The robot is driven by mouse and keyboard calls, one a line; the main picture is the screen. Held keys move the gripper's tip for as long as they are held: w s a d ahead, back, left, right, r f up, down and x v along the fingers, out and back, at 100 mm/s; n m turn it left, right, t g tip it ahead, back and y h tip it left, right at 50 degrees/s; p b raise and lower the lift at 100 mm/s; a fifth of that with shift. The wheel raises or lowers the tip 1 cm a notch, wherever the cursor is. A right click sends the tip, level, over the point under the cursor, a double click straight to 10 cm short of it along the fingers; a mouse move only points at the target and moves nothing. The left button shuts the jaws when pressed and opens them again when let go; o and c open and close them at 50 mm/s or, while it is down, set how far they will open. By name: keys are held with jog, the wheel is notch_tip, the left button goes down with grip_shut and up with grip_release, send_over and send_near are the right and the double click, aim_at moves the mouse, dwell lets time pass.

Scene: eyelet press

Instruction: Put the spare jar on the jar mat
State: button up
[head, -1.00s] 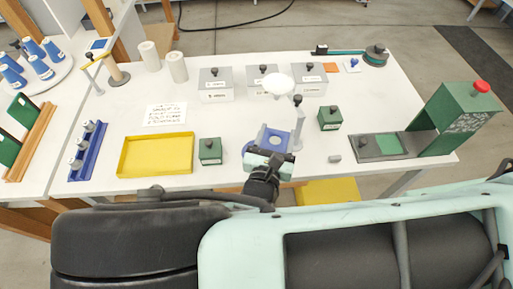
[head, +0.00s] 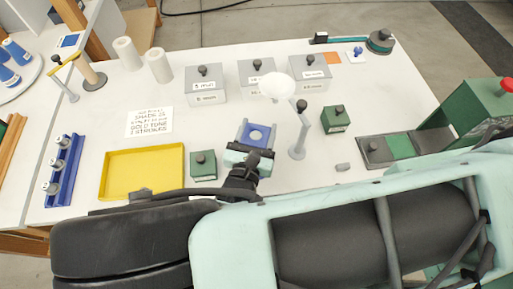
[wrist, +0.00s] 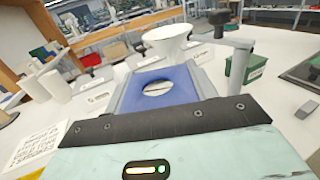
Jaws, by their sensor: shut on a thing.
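My gripper (head: 255,137) is in front of the white bowl, its grey fingers shut on the two sides of a blue square piece (wrist: 180,78) with a round pale opening. The piece appears held above the white table. I cannot tell whether it is the spare jar. Two dark green lidded boxes with black knobs stand on the table, one (head: 203,165) left of my gripper and one (head: 336,119) to its right. Three grey lidded boxes (head: 205,85) stand in a row behind. An orange square (head: 332,58), possibly the jar mat, lies bare at the back.
A white bowl (head: 276,86) and a grey post (head: 298,135) stand close beyond and right of my gripper. A yellow tray (head: 142,172) and blue rack (head: 65,170) are left. A green press (head: 470,112) is right. Clear table lies between the right green box and the grey boxes.

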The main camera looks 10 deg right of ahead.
jog(key=shift+f+b, duration=2.1)
jog(key=shift+f, duration=1.3)
jog(key=shift+f, duration=0.15)
jog(key=o, duration=1)
